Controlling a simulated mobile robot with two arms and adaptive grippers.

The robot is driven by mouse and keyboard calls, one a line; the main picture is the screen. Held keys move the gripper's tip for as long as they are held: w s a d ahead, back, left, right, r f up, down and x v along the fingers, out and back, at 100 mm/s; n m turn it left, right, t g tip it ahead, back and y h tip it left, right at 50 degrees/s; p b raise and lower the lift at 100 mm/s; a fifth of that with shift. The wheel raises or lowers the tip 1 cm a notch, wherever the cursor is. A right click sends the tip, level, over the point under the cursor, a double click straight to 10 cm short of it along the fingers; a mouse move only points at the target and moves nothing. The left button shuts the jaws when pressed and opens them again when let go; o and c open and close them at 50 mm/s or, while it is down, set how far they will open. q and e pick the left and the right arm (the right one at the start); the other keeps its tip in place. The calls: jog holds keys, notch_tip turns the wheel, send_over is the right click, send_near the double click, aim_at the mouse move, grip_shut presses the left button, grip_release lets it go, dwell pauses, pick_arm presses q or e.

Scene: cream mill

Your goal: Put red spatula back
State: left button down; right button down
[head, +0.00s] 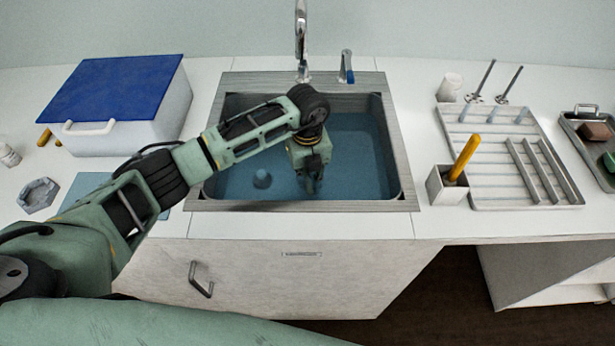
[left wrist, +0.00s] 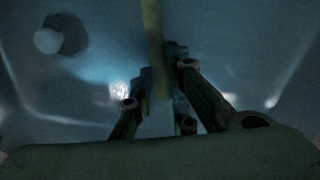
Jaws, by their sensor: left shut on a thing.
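My left gripper (head: 311,184) reaches down into the sink basin (head: 232,175), at the water. In the left wrist view my left gripper (left wrist: 163,78) is shut on a long, thin yellowish handle (left wrist: 151,28), dim under the bluish water. What is on the end of this handle is hidden, and I see no red on it. In the head view the held thing is hidden by the gripper. A white holder (head: 436,188) right of the sink has a yellow-orange handle (head: 464,157) leaning in it; its lower end is hidden. My right gripper is not in view.
A small round thing (head: 262,179) lies in the basin. A faucet (head: 301,40) stands behind it. A white box with a blue lid (head: 115,88) is at left. A drying rack (head: 480,195) and a metal tray (head: 568,122) are at right.

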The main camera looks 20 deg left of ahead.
pick_arm(q)
jog(key=shift+f+b, duration=0.5)
jog(key=shift+f, duration=0.25)
dwell(0.4)
jog(key=c, duration=1.6)
grip_release()
jog(key=shift+c, duration=0.2)
notch_tip(320, 180, up, 12)
